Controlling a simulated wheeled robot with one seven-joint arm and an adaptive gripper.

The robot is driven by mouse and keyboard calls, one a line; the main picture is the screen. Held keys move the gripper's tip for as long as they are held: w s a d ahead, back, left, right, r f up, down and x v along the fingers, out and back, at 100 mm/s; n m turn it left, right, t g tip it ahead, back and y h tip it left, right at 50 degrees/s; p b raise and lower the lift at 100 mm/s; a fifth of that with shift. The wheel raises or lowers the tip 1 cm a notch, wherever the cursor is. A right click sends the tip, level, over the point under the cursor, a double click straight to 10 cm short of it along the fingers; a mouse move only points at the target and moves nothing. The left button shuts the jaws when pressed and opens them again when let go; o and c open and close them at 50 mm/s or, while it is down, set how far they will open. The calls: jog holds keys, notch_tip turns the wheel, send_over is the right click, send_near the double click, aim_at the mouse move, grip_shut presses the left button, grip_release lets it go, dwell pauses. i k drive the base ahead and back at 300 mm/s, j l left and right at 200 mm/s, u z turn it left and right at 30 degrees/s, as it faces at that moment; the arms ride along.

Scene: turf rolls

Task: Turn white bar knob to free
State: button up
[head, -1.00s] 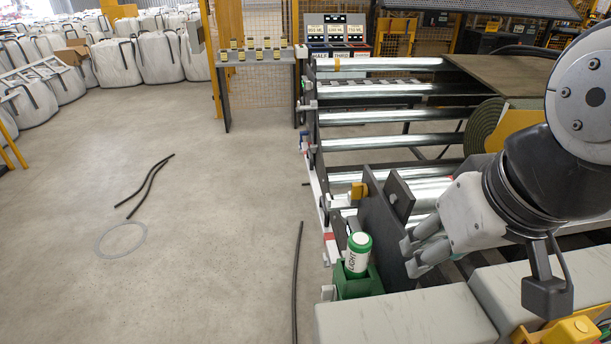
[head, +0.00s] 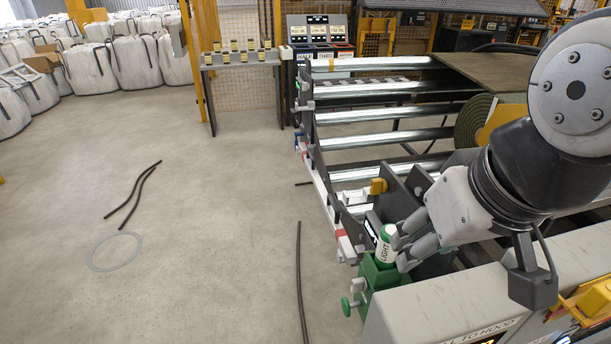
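Small knobs sit along the left side rail of the roller frame (head: 318,178). A pale, whitish bar-shaped knob (head: 303,106) shows near the far end, with a blue one (head: 299,134) just nearer; both are too small to read their setting. A green knob (head: 347,306) and a pale one (head: 357,285) stick out left of the green holder (head: 383,277). My gripper (head: 405,245) is at the near end, its grey fingers beside or touching the white, green-capped canister labelled LIGHT (head: 385,247) in that holder. I cannot tell whether they grip it. The far knobs are well away from my gripper.
A grey console (head: 450,305) stands at the front right. A turf roll (head: 470,120) lies on the frame. Black hoses (head: 300,270) and a pale ring (head: 115,251) lie on the floor. The floor left of the frame is mostly clear; white sacks (head: 100,65) stand behind.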

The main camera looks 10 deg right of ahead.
aim_at(358, 284)
jog(key=k+j+z, duration=0.4)
jog(key=j, duration=0.3)
jog(key=u, duration=0.4)
jog(key=l+u, duration=0.1)
jog(key=u, duration=0.65)
jog(key=k+u, duration=0.1)
jog(key=u, duration=0.3)
